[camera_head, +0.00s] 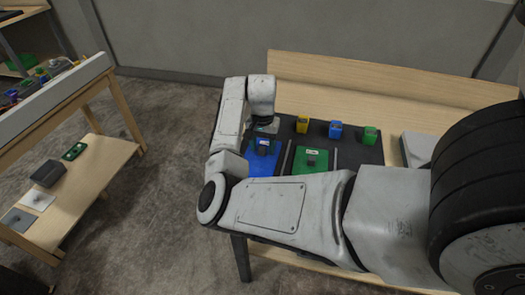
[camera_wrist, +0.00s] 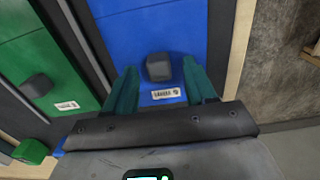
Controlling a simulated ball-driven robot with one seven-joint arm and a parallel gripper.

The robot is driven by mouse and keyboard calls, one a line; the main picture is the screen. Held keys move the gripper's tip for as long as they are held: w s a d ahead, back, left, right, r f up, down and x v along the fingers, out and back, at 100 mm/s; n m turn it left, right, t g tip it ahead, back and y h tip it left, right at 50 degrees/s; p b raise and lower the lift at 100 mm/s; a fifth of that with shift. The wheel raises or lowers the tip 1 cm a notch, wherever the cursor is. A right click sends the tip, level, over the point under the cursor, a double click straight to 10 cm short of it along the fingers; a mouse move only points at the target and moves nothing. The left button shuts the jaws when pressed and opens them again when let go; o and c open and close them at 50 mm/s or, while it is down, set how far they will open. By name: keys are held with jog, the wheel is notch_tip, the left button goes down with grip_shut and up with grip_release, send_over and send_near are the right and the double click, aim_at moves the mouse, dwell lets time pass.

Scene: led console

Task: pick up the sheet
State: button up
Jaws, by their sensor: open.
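A blue sheet (camera_head: 257,168) lies on the dark console board, below my gripper; it fills the middle of the wrist view (camera_wrist: 125,28). It bears a dark block-like knob (camera_wrist: 159,67) and a white barcode label (camera_wrist: 166,93). My gripper (camera_wrist: 160,82) is open, with a teal finger on either side of the knob and label and nothing held. I cannot tell its height above the sheet. A green sheet (camera_head: 297,164) with a similar knob and label lies to the right in the head view, and at left in the wrist view (camera_wrist: 65,80).
Yellow (camera_head: 302,124), blue (camera_head: 335,130) and green (camera_head: 370,135) blocks stand along the board's back. Dark rails flank the green sheet. A wooden bench (camera_head: 80,180) at left holds grey and green pieces. Bare floor lies between bench and console.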

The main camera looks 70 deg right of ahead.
jog(key=shift+f, duration=0.1)
jog(key=shift+c, duration=0.2)
grip_shut()
